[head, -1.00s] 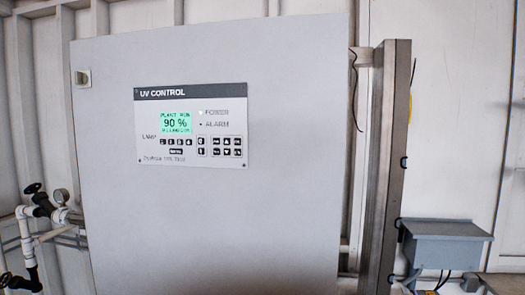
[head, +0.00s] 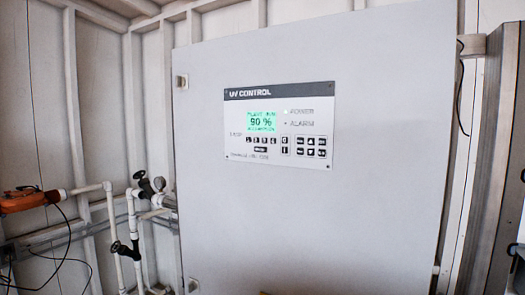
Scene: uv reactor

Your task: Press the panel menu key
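The UV control panel (head: 278,126) is a white plate with a dark header, set on the front of a large grey cabinet (head: 350,220). Its green screen (head: 261,122) reads 90 % between two blurred lines of text. Small black keys (head: 311,146) sit in groups below the screen and to its right, one wider key (head: 261,150) alone in a lower row. The key labels are too small to read, so I cannot tell which is the menu key.
White pipes with black valve handles (head: 125,248) and a gauge stand left of the cabinet. An orange device (head: 30,200) with a dark cable is at the far left. A grey metal post (head: 497,150) rises at the right. Nothing visible blocks the panel's face.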

